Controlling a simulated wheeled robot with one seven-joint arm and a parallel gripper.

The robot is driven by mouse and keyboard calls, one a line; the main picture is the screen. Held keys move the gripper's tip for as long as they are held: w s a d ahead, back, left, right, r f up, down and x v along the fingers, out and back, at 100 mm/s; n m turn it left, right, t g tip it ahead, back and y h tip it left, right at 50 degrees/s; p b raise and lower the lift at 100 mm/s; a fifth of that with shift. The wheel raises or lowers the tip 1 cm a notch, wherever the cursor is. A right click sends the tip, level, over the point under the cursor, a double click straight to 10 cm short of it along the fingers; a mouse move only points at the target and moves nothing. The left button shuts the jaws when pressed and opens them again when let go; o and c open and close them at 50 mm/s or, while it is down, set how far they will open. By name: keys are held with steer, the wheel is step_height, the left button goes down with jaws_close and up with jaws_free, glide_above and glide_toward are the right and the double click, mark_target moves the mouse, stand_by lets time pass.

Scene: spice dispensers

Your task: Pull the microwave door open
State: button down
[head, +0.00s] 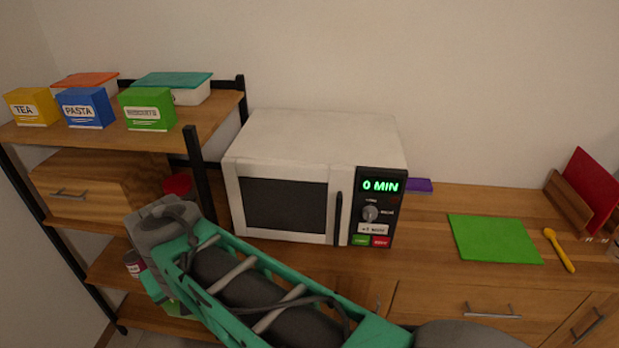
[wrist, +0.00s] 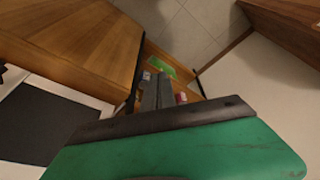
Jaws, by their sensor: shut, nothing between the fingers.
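The white microwave (head: 315,135) stands on the wooden counter. Its door (head: 283,205) has a dark window and looks shut. The black upright door handle (head: 337,218) is at the door's right edge, beside the control panel (head: 375,210) reading 0 MIN. In the head view my green and grey arm crosses in front of and below the microwave, and my fingertips cannot be made out. In the wrist view my gripper (wrist: 158,92) is shut and empty, apart from any handle. The microwave's dark window (wrist: 40,122) and pale front show at its left; the handle is not seen there.
A shelf rack (head: 193,165) with food boxes and lidded containers stands left of the microwave, close to my arm. A green board (head: 493,239), a yellow spoon (head: 559,250) and a rack with a red board (head: 590,190) lie to the right.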

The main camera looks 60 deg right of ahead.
steer(key=d+r+m+h, duration=0.1)
steer(key=d+r+m, duration=0.4)
steer(key=d, duration=0.5)
steer(key=s+d+r+m+g+h+p, duration=0.1)
steer(key=s+d+r+m, duration=0.3)
steer(key=d, duration=0.4)
steer(key=s+d+r+m+g+p, duration=0.1)
steer(key=s+d+r+m+g, duration=0.1)
steer(key=s+d+r+m, duration=0.45)
steer(key=s+d+r+m+g+h+p, duration=0.1)
steer(key=s+d+r+m, duration=0.1)
steer(key=d, duration=0.7)
steer(key=b+x, duration=0.2)
steer(key=x, duration=0.7)
steer(key=shift+f, duration=0.3)
